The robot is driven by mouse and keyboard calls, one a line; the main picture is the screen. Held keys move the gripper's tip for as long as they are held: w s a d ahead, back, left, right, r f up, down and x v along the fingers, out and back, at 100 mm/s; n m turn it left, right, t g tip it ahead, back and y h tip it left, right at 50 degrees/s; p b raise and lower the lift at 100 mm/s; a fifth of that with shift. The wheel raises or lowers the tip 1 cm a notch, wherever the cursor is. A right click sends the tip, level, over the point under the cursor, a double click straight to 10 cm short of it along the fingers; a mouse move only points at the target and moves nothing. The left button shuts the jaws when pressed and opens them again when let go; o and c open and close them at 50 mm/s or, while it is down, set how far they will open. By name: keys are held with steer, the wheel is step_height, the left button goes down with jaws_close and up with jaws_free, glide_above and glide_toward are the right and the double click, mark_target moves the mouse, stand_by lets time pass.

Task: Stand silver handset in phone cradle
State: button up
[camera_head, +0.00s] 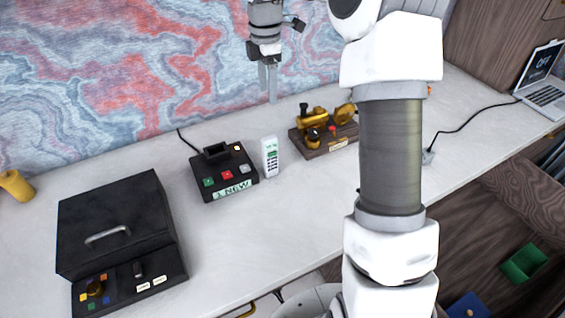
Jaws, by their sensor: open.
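The silver handset (270,157) is beside the right edge of the phone base, with its screen and keypad facing the camera. I cannot tell whether it stands or lies on the desk. The phone cradle (226,172) is a black base with coloured buttons, a "1 NEW" display and a raised slot at its back; no handset is in the slot. My gripper (268,98) points down, open, with nothing seen between its fingers. In the picture it is above the handset, apart from it.
A black box with a handle and knobs (115,230) stands at the left front. A brass device on a wooden base (325,138) is right of the handset. A yellow roll (15,185) is at the far left, a laptop (545,85) at the far right. The desk (215,250) is clear in front.

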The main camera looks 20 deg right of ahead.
mark_target(269, 137)
steer(key=shift+n, duration=0.3)
step_height(269, 137, down, 17)
steer(key=shift+a+f+b, duration=0.1)
steer(key=shift+f+b, duration=0.05)
steer(key=shift+b, duration=0.85)
jaws_close()
stand_by(0.7)
